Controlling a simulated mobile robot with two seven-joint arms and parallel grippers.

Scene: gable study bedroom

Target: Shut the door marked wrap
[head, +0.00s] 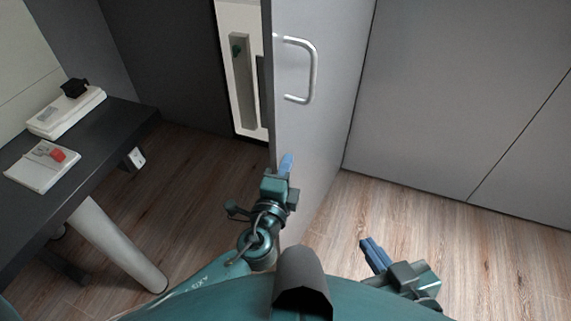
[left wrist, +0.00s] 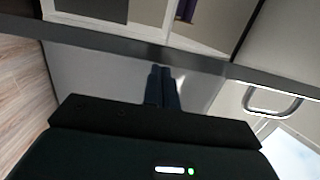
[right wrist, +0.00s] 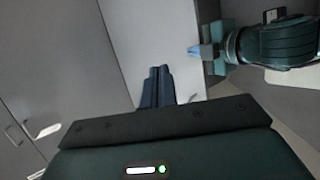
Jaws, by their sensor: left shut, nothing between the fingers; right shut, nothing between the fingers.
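A tall grey door (head: 325,75) stands open, with its free edge toward me and a silver bar handle (head: 312,70) on its face. The handle also shows in the left wrist view (left wrist: 272,103). I cannot read any wrap marking on it. My left gripper (head: 288,162) is shut and empty, close to the door's free edge and below the handle; I cannot tell whether it touches. It also shows in the right wrist view (right wrist: 194,50). My right gripper (head: 372,253) is shut and empty, lower right of the door, apart from it, over the floor.
Left of the door edge is a pale opening (head: 222,15) with a narrow tray (head: 243,85) holding a small green thing. A dark desk (head: 95,150) at the left bears a white box (head: 65,112) and a white pad (head: 40,172). Grey panels (head: 455,90) close off the right. Wood floor is clear between.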

